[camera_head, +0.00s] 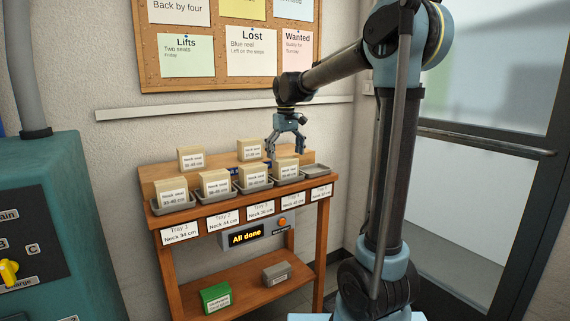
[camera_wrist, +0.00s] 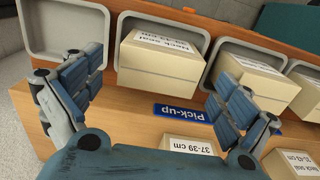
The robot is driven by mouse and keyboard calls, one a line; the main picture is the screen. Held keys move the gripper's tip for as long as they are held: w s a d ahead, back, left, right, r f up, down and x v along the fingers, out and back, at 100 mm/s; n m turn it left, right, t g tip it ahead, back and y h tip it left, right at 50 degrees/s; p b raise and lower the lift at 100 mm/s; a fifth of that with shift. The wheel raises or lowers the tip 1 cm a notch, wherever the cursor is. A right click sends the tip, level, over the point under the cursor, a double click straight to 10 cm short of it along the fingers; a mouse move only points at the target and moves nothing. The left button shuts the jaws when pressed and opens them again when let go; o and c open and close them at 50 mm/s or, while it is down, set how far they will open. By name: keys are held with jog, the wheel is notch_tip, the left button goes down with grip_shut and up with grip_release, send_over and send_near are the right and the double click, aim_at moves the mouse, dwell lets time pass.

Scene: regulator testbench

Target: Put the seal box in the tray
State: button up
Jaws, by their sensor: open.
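My gripper (camera_head: 285,151) is open and empty above the right part of the wooden bench. In the wrist view, my gripper (camera_wrist: 157,82) has its fingers spread, with a seal box (camera_wrist: 160,58) in a tray beyond and between them. Beige seal boxes sit in Tray 1 (camera_head: 158,212), Tray 2 (camera_head: 203,201), Tray 3 and Tray 4. Tray 5 (camera_head: 316,171) is empty and also shows in the wrist view (camera_wrist: 36,50). Two more boxes stand behind the tray row: a left one (camera_head: 191,158) and a right one (camera_head: 250,150). The right one, marked 37-39 cm, is near my palm in the wrist view (camera_wrist: 190,146).
A blue Pick-up sign (camera_wrist: 180,112) lies behind the trays. A display (camera_head: 246,236) below the tray labels reads "All done". A green box (camera_head: 215,297) and a grey box (camera_head: 277,273) are on the lower shelf. A teal cabinet (camera_head: 50,220) stands left.

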notch_tip(320, 180, up, 9)
jog(key=shift+f, duration=0.15)
jog(key=s+d+f+m+t, duration=0.1)
jog(key=s+d+f+m, duration=0.1)
jog(key=s+d+f, duration=0.45)
jog(key=s+d+f+m, duration=0.1)
jog(key=s+d+f, duration=0.2)
jog(key=s+d, duration=0.5)
jog(key=s+d+f+m, duration=0.1)
jog(key=s+d+f, duration=0.2)
jog(key=s+f, duration=0.5)
jog(key=s+d+f+m+t, duration=0.1)
jog(key=s+d+f+m, duration=0.1)
jog(key=s+f, duration=0.7)
notch_tip(320, 180, down, 3)
jog(key=shift+s+d+m, duration=0.15)
jog(key=shift+d+m, duration=0.15)
jog(key=shift+d, duration=0.55)
